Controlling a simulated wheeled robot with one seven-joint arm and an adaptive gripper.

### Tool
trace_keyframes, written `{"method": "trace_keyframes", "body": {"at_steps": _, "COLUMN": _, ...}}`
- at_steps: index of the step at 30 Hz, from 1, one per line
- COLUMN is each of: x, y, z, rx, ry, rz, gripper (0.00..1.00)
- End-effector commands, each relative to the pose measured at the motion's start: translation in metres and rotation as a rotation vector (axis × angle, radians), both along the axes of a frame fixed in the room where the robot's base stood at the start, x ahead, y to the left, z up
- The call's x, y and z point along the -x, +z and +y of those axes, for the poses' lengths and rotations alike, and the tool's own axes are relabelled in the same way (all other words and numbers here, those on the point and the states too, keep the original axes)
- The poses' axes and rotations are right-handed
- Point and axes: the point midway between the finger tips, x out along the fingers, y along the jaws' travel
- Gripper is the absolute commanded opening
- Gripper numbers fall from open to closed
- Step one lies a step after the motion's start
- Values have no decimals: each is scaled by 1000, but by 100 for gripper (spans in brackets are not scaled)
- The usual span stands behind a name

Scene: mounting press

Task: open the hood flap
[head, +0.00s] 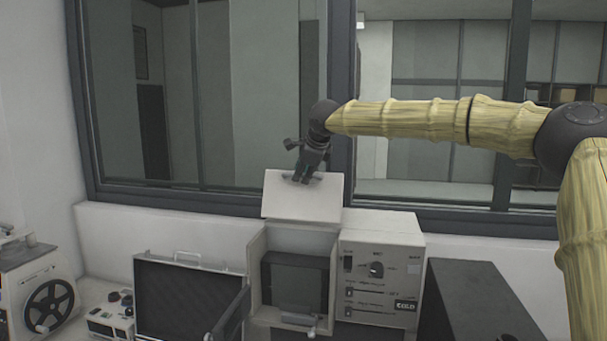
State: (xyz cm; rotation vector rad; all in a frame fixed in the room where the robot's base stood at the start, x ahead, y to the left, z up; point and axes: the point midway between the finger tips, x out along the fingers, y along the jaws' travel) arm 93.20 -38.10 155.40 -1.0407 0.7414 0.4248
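The mounting press (381,276) is a light grey box with a control panel and a bay on its left holding a dark block (295,280). Its pale hood flap (322,207) stands raised and tilted above the bay, so the bay's front and inside show. My gripper (302,180) is at the flap's upper edge, reaching down from above. Its fingertips overlap the top of the flap; whether they touch it or grasp it I cannot tell. The finger spacing is too small to make out.
An open black case (188,297) stands left of the press, with a small device (110,318) beside it. A reel machine (40,300) is at far left. A dark box (478,305) is at right. A window (180,100) is close behind.

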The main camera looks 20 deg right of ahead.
Motion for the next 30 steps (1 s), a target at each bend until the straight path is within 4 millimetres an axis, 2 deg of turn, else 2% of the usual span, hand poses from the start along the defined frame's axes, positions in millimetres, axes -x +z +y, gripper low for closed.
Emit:
{"method": "trace_keyframes", "body": {"at_steps": 19, "x": 2, "y": 0, "z": 0, "rx": -1, "ry": 0, "rz": 3, "gripper": 21}}
{"method": "trace_keyframes", "body": {"at_steps": 23, "x": 11, "y": 10, "z": 1, "rx": -1, "ry": 0, "rz": 2, "gripper": 21}}
{"method": "trace_keyframes", "body": {"at_steps": 30, "x": 41, "y": 42, "z": 1, "rx": -3, "ry": 0, "rz": -1, "gripper": 21}}
